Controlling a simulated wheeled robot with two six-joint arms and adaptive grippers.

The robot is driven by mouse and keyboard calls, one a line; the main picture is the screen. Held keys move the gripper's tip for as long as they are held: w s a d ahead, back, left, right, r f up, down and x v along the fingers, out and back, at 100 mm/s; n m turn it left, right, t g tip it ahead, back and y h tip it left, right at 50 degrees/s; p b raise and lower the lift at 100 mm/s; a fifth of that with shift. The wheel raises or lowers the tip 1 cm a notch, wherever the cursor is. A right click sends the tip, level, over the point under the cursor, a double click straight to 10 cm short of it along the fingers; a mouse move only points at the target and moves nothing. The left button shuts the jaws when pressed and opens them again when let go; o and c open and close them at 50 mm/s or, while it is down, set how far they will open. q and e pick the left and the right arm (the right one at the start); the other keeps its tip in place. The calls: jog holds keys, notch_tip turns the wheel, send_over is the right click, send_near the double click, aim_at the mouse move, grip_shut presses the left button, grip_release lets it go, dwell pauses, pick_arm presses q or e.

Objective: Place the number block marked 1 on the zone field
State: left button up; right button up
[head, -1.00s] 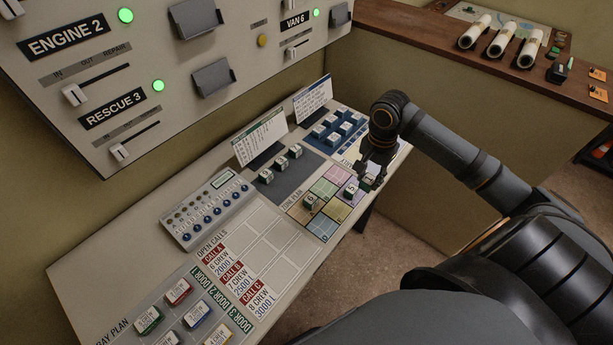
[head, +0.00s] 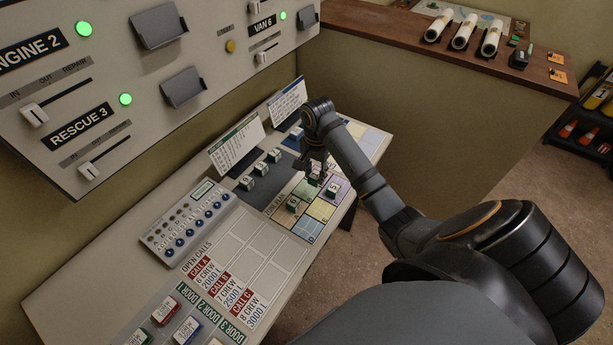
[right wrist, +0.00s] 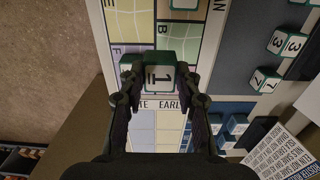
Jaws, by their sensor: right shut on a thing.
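My right gripper (head: 315,168) is shut on a green-and-white number block (head: 314,180), low over the zone field (head: 320,210). In the right wrist view the held block shows a 1 on its face (right wrist: 158,76), between the fingertips (right wrist: 158,92). Whether it touches the field is hard to tell. The field has coloured cells; a purple one and a green one (right wrist: 172,33) lie by the block. Two other blocks sit on the field, one at the left (head: 292,204) and one at the right (head: 332,190). My left gripper is out of view.
Several number blocks (head: 261,168) stand on the dark strip left of the field. Blue blocks and upright cards (head: 238,143) stand behind. A button box (head: 187,220) and the open-calls grid lie nearer. The wall panel rises at the left.

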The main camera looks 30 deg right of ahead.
jog(key=w+f, duration=0.1)
jog(key=w+a+f, duration=0.1)
jog(key=shift+w+f, duration=0.1)
jog(key=shift+f, duration=0.2)
jog(key=shift+w+f, duration=0.3)
jog(key=shift+f, duration=0.25)
notch_tip(320, 180, down, 2)
jog(key=shift+a+f+p, duration=0.1)
jog(key=shift+f+p, duration=0.15)
jog(key=shift+p, duration=0.55)
jog(key=shift+w+f, duration=0.1)
jog(key=shift+f, duration=0.25)
jog(key=o, duration=1)
jog(key=shift+f, duration=0.1)
